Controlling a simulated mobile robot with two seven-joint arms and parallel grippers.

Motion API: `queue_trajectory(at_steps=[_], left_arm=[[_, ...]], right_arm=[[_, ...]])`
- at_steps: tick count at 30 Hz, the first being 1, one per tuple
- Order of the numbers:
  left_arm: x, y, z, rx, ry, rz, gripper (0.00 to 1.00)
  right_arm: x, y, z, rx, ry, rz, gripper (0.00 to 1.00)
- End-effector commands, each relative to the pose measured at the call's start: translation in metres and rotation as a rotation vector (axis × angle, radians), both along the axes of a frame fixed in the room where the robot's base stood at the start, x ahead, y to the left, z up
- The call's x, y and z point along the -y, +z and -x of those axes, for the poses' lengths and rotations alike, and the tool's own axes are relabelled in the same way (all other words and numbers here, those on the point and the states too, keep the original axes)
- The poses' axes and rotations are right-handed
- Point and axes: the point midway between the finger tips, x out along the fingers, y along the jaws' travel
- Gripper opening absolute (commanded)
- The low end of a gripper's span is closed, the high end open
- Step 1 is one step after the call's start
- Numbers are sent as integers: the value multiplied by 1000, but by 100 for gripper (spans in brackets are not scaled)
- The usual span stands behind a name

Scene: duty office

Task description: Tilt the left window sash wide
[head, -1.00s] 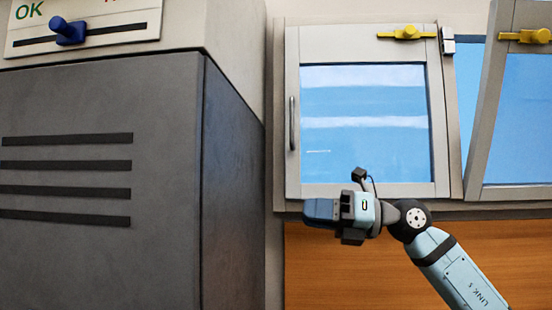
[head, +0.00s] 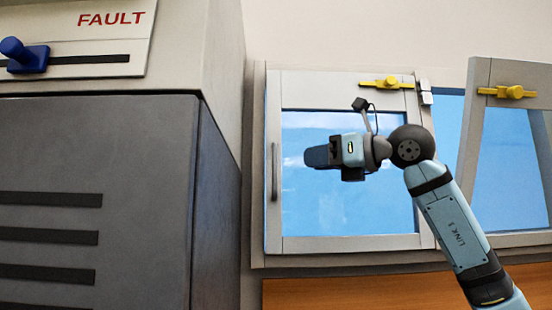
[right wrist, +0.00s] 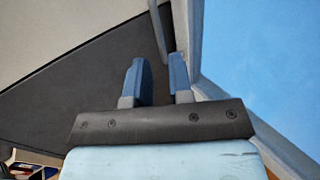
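The left window sash (head: 350,243) is a pale grey frame around blue glass, standing upright in the head view. Its vertical grey handle (head: 275,172) is on the left stile, and a yellow latch (head: 388,83) sits at its top. My right gripper (head: 318,157) is in front of the glass, pointing left, to the right of the handle and apart from it in the picture. In the right wrist view its blue fingers (right wrist: 158,72) are apart with nothing between them. A dark bar (right wrist: 160,28) lies just beyond the fingertips; I cannot tell if it is the handle. My left gripper is out of view.
A second sash (head: 508,240) at the right stands slanted, with its own yellow latch (head: 507,92). A large grey cabinet (head: 90,150) fills the left, with a blue slider knob (head: 24,56) on a panel marked FAULT. A wooden surface (head: 360,291) lies below the window.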

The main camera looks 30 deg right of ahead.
Motion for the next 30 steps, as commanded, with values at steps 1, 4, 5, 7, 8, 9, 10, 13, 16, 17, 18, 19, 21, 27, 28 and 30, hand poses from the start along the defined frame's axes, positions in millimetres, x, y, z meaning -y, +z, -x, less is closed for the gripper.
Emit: queue_trajectory(at_steps=[1,4,5,7,8,9,10,13,16,17,18,19,21,27,28,30], left_arm=[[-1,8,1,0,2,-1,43],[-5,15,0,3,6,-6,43],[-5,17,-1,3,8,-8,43],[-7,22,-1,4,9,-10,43],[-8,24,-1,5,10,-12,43],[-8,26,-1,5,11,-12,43],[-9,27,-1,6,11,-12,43],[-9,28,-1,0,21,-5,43],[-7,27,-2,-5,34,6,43],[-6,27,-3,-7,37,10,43],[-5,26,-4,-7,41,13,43],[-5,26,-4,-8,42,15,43],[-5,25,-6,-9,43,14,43],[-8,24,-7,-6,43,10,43],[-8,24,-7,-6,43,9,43],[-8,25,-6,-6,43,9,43]], right_arm=[[-7,4,-10,-3,4,-1,20],[-19,4,-29,-3,5,-1,20],[-21,4,-34,-3,4,-1,20],[-28,3,-46,-4,4,-1,20],[-31,3,-50,-2,4,-1,20],[-34,3,-56,-1,3,0,20],[-36,3,-59,-2,3,-1,20],[-41,2,-69,-2,3,-1,20],[-44,1,-75,0,2,-1,20],[-45,1,-76,0,2,-1,20],[-46,0,-77,0,2,-1,20],[-46,0,-77,0,2,-1,20],[-46,0,-78,0,2,0,20],[-46,0,-77,0,2,-1,11],[-46,0,-77,0,2,0,4],[-46,0,-77,0,2,-1,0]])
